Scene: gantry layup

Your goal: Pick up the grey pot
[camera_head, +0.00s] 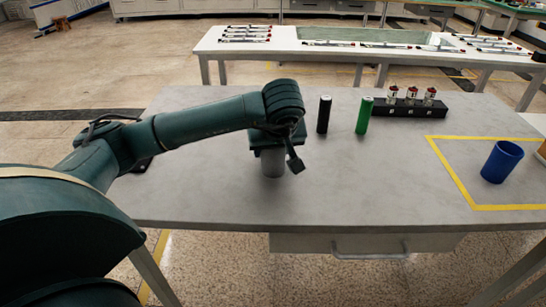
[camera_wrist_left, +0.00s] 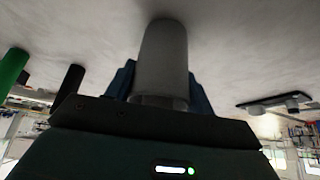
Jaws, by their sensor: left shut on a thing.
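The grey pot (camera_head: 272,165) is a plain cylinder near the middle of the table (camera_head: 350,200). My left gripper (camera_head: 272,150) is over it from above and is shut on it, hiding its upper part in the head view. In the left wrist view the grey pot (camera_wrist_left: 164,60) sits between the blue fingers of my left gripper (camera_wrist_left: 160,88). I cannot tell whether the pot's base touches the table. My right gripper is not in view.
A black cylinder (camera_head: 324,114) and a green cylinder (camera_head: 364,116) stand to the right of the pot. Behind them is a black rack (camera_head: 420,109) with small parts. A blue cup (camera_head: 501,163) stands inside a yellow-taped area at the right. The table's front middle is clear.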

